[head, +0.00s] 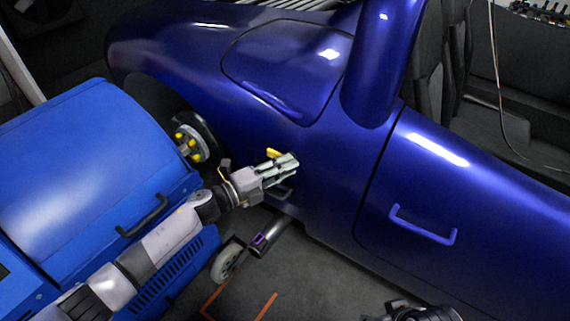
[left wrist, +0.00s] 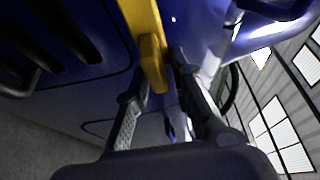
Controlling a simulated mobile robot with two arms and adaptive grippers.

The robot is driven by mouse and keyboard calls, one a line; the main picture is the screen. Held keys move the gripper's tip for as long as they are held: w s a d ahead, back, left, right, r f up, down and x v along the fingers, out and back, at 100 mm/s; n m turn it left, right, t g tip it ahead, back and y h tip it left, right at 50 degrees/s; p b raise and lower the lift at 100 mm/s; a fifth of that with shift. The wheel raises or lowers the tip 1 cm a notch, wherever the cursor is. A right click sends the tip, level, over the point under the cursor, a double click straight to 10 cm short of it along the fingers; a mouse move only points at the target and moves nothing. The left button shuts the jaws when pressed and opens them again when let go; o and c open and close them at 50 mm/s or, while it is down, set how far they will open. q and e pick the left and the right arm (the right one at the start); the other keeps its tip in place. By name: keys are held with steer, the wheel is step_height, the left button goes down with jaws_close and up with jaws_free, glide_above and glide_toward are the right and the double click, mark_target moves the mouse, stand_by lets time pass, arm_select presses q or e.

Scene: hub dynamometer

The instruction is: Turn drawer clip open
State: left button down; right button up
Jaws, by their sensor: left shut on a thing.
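The yellow clip (head: 273,153) sits on the side of the blue car body, low behind the hub. My left gripper (head: 284,168) reaches it from the left and covers part of it. In the left wrist view the yellow clip (left wrist: 151,58) comes down from the top between the two fingers of my left gripper (left wrist: 163,98), which are shut on it.
A large blue machine (head: 95,170) with a black handle fills the left. A hub with yellow nuts (head: 190,143) is beside it. A caster wheel (head: 228,262) and a metal tube (head: 268,238) are below my left gripper. The car door handle (head: 422,228) is at the right.

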arm_select(q)
steer(key=shift+f+y, duration=0.15)
steer(key=shift+y, duration=0.15)
steer(key=c, duration=1.6)
jaws_free()
steer(key=shift+c, duration=0.2)
steer(key=shift+a, duration=0.1)
steer(key=v, duration=1.2)
